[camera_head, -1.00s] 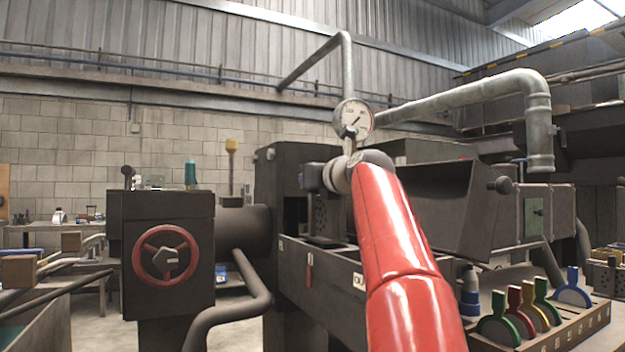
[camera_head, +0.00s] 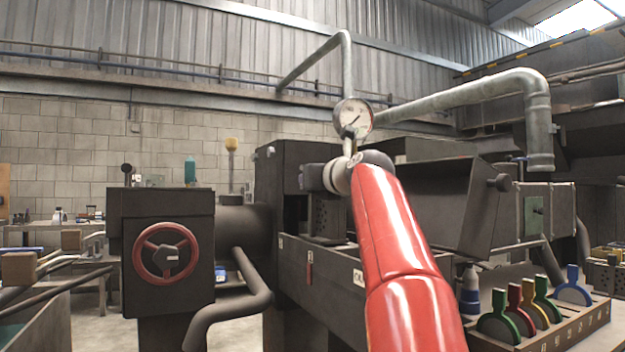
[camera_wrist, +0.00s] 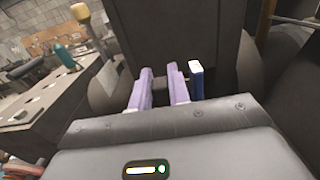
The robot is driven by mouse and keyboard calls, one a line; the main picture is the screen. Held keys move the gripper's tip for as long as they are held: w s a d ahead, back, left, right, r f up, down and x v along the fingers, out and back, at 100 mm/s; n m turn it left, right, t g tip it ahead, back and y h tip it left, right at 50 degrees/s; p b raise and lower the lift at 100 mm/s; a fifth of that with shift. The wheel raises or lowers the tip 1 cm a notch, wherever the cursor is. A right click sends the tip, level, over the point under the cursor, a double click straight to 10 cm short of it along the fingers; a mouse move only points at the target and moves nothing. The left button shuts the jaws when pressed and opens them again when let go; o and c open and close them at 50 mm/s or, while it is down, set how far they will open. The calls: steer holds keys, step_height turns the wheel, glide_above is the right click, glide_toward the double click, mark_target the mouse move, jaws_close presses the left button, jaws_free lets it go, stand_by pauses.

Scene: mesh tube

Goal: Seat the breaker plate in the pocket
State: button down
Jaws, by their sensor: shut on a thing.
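My gripper shows in the wrist view as two pale purple fingers (camera_wrist: 160,88) on either side of a small dark piece (camera_wrist: 160,83). I take this piece to be part of the breaker plate; the rest of it is hidden. A blue bar with a white top (camera_wrist: 196,80) stands just right of the right finger. A large dark upright face fills the view beyond the fingertips. In the head view my red arm reaches to the dark machine (camera_head: 290,195), and my fingers are hidden there. The pocket cannot be made out in either view.
A rack (camera_head: 585,325) of several coloured-handled pieces stands at the lower right, with a blue-and-white bottle (camera_head: 470,292) beside it. A gauge (camera_head: 354,117) rises behind my wrist. A dark box with a red handwheel (camera_head: 166,253) and a bent pipe (camera_head: 240,302) stand left.

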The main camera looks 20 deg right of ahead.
mark_target(315, 192)
steer(key=shift+s+f+b, duration=0.15)
steer(key=shift+f+b, duration=0.85)
steer(key=shift+f, duration=0.15)
steer(key=shift+r+p, duration=0.2)
steer(key=shift+p, duration=0.2)
steer(key=shift+r, duration=0.15)
steer(key=shift+r+p, duration=0.75)
steer(key=shift+p, duration=0.15)
steer(key=shift+f+b, duration=1.1)
steer(key=shift+f, duration=0.35)
stand_by(1.0)
